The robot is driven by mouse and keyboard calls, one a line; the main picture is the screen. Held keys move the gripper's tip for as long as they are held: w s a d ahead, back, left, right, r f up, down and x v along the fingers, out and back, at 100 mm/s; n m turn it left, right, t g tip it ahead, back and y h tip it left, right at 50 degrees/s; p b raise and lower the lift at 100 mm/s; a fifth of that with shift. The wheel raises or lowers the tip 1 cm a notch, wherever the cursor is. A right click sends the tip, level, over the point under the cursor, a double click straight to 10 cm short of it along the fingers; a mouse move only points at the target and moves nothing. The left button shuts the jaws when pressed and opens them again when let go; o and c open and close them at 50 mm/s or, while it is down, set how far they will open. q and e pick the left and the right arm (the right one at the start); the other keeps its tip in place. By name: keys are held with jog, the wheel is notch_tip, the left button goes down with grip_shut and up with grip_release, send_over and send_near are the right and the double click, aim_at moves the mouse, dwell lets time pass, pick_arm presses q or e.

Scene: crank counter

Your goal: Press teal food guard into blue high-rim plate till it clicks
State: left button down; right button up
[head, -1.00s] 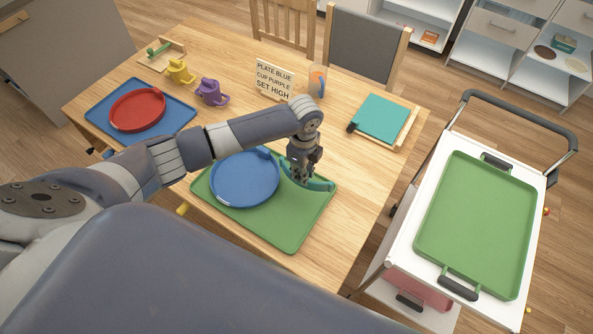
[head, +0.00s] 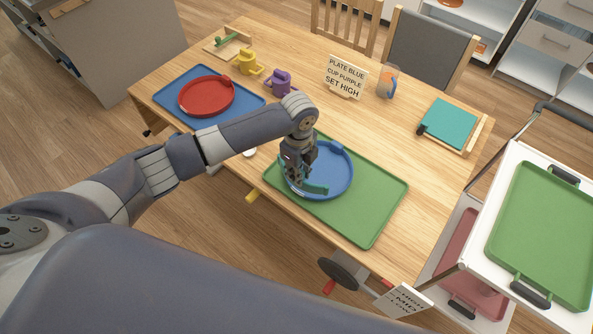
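The blue high-rim plate (head: 335,172) lies on the left part of a green tray (head: 367,222) on the wooden table. My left gripper (head: 298,182) points down over the plate's left front side and is shut on the teal food guard (head: 317,189). The guard is a curved strip, seen over the plate's near-left area. My gripper hides part of the guard and the plate's left rim. I cannot tell whether the guard touches the rim. My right gripper is not in view.
A red plate (head: 207,95) sits on a blue tray (head: 174,90). A crank wheel (head: 342,272) is at the front edge, a trolley (head: 502,195) at right.

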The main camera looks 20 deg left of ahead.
pick_arm(q)
jog(key=shift+s+a+r+p, duration=0.1)
jog(key=shift+a+p, duration=0.05)
jog(key=shift+p, duration=0.35)
jog(key=shift+f+b, duration=0.6)
jog(key=shift+f, duration=0.3)
jog(key=shift+f+b, duration=0.65)
jog(key=shift+f, duration=0.65)
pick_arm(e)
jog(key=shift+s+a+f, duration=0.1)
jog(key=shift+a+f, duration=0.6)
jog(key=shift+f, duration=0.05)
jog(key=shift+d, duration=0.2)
pick_arm(q)
jog(key=shift+f, duration=0.1)
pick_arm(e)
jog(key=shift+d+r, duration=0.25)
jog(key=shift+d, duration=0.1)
